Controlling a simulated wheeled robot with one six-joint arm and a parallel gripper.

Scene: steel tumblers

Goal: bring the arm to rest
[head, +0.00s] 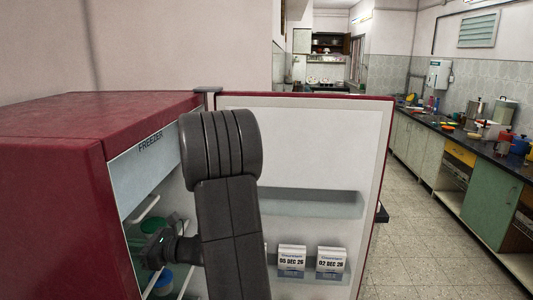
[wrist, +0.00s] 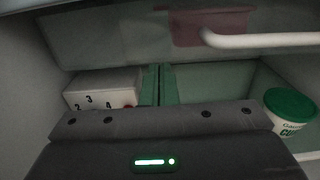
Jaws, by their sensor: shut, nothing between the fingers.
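My gripper shows in the wrist view (wrist: 160,86) with its two green fingers side by side, shut and empty. In the head view the gripper (head: 148,252) is inside the open red fridge (head: 55,190), partly hidden by shelf bars and the dark arm. My dark grey arm (head: 228,225) reaches in past the open fridge door (head: 300,135).
In the wrist view, a white numbered box (wrist: 103,90) is left of the fingers and a green-lidded tub (wrist: 290,112) right. A white shelf bar (wrist: 262,41) crosses above. Dated cartons (head: 291,262) stand in the door. Floor (head: 420,245) at right is clear.

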